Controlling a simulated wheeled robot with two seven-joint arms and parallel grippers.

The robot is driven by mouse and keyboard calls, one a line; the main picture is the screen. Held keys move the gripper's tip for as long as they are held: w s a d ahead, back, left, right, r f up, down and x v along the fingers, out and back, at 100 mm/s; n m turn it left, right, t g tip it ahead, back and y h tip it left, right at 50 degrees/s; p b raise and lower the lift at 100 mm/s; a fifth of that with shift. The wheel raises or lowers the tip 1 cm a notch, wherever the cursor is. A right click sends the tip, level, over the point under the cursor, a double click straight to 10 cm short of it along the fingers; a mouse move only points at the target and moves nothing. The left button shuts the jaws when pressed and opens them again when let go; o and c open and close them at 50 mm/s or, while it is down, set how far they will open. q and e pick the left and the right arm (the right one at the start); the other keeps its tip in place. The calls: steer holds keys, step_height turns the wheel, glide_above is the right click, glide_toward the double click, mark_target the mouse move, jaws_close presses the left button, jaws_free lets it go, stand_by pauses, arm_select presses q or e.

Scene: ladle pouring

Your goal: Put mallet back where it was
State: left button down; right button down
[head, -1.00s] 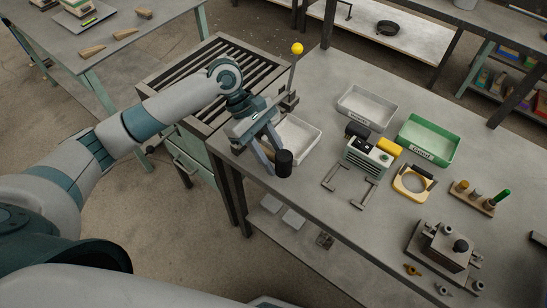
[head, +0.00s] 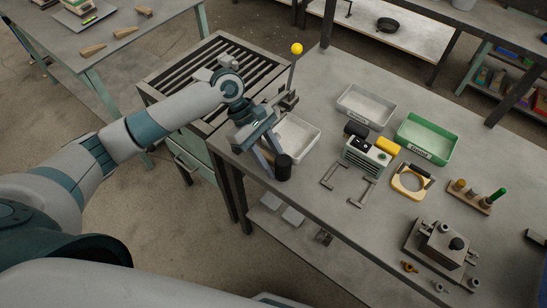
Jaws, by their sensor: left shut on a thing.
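My left gripper (head: 270,165) is shut at the near left edge of the grey table, pointing down. At its fingertips is a black cylinder (head: 284,168), which looks like the mallet's head. The handle cannot be made out; the gripper and fingers hide that part. I cannot tell whether the black head touches the tabletop. To its right, a pair of low grey brackets (head: 361,191) stands empty on the table. My right gripper is not in view.
A white tray (head: 314,146) is just behind the gripper. Farther right are a grey tray (head: 366,106), a green bin (head: 428,139), a green-and-white device (head: 365,157), a yellow ring-shaped piece (head: 398,184) and a metal block fixture (head: 436,246).

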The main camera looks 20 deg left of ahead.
arm_select(q)
steer(key=c, duration=1.2)
jaws_free()
steer(key=shift+r+b, duration=0.45)
steer(key=shift+b, duration=0.35)
steer(key=b+v, duration=0.1)
steer(key=v, duration=1.1)
steer(key=shift+r+b, duration=0.2)
steer(key=shift+b, duration=0.15)
